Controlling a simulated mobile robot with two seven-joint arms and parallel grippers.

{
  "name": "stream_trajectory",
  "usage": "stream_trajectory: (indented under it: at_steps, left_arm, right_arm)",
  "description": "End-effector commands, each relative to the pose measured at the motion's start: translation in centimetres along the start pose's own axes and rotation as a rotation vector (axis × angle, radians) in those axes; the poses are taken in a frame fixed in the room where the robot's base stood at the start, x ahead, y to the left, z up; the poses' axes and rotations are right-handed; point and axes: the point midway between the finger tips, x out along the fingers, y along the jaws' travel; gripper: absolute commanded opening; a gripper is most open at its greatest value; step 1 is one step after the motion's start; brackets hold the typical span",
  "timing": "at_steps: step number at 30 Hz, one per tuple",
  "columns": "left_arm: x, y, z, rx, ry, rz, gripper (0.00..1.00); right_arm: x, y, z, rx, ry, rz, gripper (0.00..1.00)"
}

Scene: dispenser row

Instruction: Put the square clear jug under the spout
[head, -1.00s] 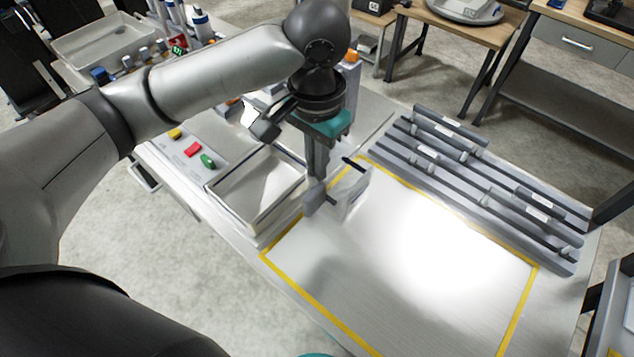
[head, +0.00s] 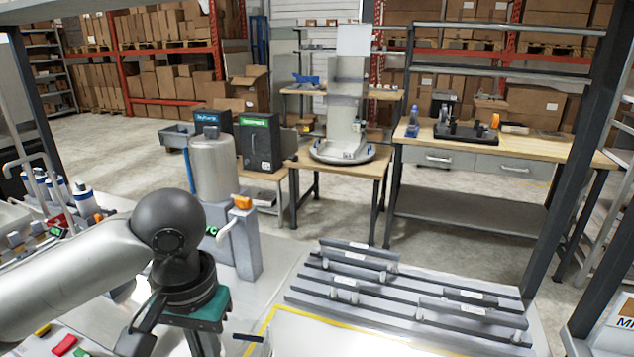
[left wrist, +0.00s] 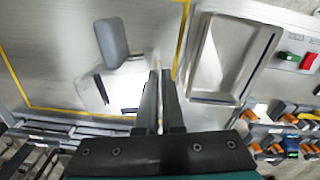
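The clear jug (head: 258,347) shows only at the bottom edge of the head view, mostly cut off, with a dark bar at its top. In the left wrist view the jug (left wrist: 118,84) stands within the yellow outline, with a grey upright piece and a dark strip. My left gripper (left wrist: 160,72) has its fingers close together beside the jug; whether they touch it is unclear. In the head view its fingertips are cut off below the frame. My right gripper is not in view.
A slotted grey rack (head: 400,296) stands right of the yellow-taped area (head: 290,325). An empty tray (left wrist: 196,78) lies beside that area in the left wrist view. Bottles and small coloured blocks are at the left of the table.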

Motion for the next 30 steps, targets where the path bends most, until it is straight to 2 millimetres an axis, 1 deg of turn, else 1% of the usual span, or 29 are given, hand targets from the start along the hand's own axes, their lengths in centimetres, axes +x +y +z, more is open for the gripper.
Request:
stream_trajectory:
  at_steps: [1, 3, 6, 9, 14, 30]
  left_arm:
    - [1.5, -0.2, 0.1, -0.019, 0.001, 0.0, 0.0]
    - [2.3, -0.4, 0.3, -0.047, 0.002, 0.0, 0.0]
    - [3.3, -0.6, 0.6, -0.081, 0.0, 0.0, 0.0]
    - [3.9, -0.7, 0.7, -0.105, -0.001, 0.001, 0.0]
    - [4.3, -0.9, 0.9, -0.125, -0.001, 0.0, 0.0]
    - [4.2, -0.8, 0.9, -0.128, -0.003, 0.002, 0.0]
  right_arm:
    - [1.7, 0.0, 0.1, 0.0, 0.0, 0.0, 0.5]
    - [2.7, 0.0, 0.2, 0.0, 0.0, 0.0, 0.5]
    - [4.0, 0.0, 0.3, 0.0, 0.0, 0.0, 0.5]
    - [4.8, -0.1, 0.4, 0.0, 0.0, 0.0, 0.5]
    - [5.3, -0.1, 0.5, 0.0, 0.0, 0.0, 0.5]
    - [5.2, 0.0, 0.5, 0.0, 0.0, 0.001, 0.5]
